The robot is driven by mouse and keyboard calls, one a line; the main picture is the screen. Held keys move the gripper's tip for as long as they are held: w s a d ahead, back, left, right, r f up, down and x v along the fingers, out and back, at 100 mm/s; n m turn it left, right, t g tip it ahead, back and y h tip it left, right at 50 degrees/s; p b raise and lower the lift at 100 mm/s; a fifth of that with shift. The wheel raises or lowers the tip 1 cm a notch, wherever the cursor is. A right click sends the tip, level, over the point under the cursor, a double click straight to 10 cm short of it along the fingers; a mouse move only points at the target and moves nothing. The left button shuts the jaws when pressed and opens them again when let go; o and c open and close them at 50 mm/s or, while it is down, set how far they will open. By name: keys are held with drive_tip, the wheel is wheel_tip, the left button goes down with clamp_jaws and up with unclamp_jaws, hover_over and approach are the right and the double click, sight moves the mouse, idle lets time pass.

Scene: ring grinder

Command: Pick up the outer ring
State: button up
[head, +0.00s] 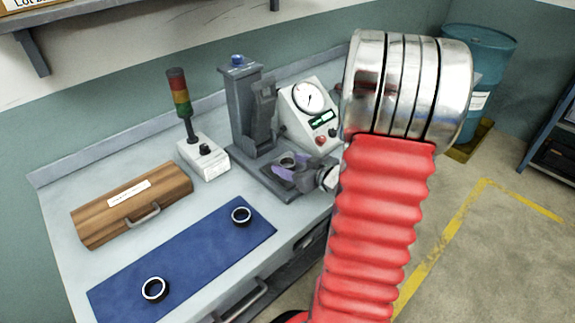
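I cannot tell for sure which is the outer ring. My gripper (290,179), with purple finger parts, is at the grey press-like machine (248,110), right of both rings and apart from them. My red-sleeved arm hides part of the bench's right side.
A wooden box (135,203) with a handle stands behind the mat. A signal light (182,105) on a white control box (204,158) and a white dial gauge unit (309,112) stand farther back. A blue barrel (480,60) is beyond. The mat's middle is clear.

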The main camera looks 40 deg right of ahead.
drive_tip(key=c, duration=1.2)
drive_tip(key=shift+r, duration=0.1)
drive_tip(key=shift+r, duration=4.95)
